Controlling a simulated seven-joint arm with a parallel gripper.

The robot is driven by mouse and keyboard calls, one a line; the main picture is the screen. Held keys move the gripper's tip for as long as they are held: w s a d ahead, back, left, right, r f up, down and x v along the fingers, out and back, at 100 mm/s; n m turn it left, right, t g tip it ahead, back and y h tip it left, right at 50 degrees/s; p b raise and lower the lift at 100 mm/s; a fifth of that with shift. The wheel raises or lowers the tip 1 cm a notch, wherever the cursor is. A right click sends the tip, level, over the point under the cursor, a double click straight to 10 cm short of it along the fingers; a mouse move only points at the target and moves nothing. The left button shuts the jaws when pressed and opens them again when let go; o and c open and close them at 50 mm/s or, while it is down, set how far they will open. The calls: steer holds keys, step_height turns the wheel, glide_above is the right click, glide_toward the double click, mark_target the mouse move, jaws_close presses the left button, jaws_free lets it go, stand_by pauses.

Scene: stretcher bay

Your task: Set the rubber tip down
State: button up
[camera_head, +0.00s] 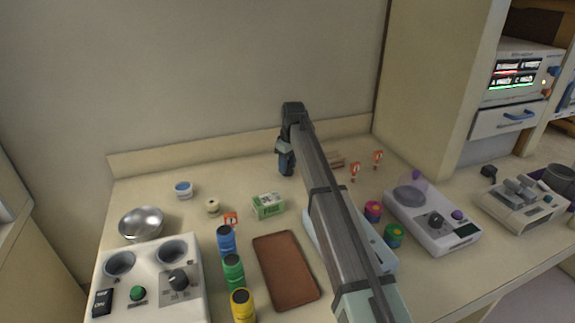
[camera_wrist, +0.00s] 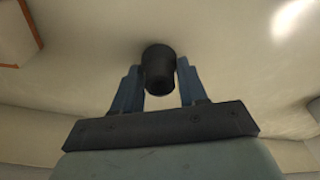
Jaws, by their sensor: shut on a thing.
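The rubber tip (camera_wrist: 159,72) is a small dark, cup-like piece between the two blue fingers of my gripper (camera_wrist: 160,88) in the wrist view. My gripper is shut on it. In the head view my gripper (camera_head: 286,163) points down near the back of the counter, behind the green and white box. Whether the tip touches the counter (camera_wrist: 85,75) is unclear from these views.
A green and white box (camera_head: 268,206), a brown tray (camera_head: 286,270) and several coloured bottles (camera_head: 233,272) stand in front. A metal bowl (camera_head: 141,223) is at left. Small orange-marked items (camera_head: 355,171) stand right of my gripper. The back counter left of it is fairly clear.

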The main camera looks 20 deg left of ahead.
mark_target(290, 164)
steer(key=shift+f, duration=0.25)
steer(key=o, duration=1)
steer(key=shift+o, duration=0.2)
step_height(290, 164, up, 12)
steer(key=d, duration=0.1)
steer(key=shift+s+d, duration=0.2)
steer(key=shift+s, duration=0.05)
steer(key=shift+r, duration=0.1)
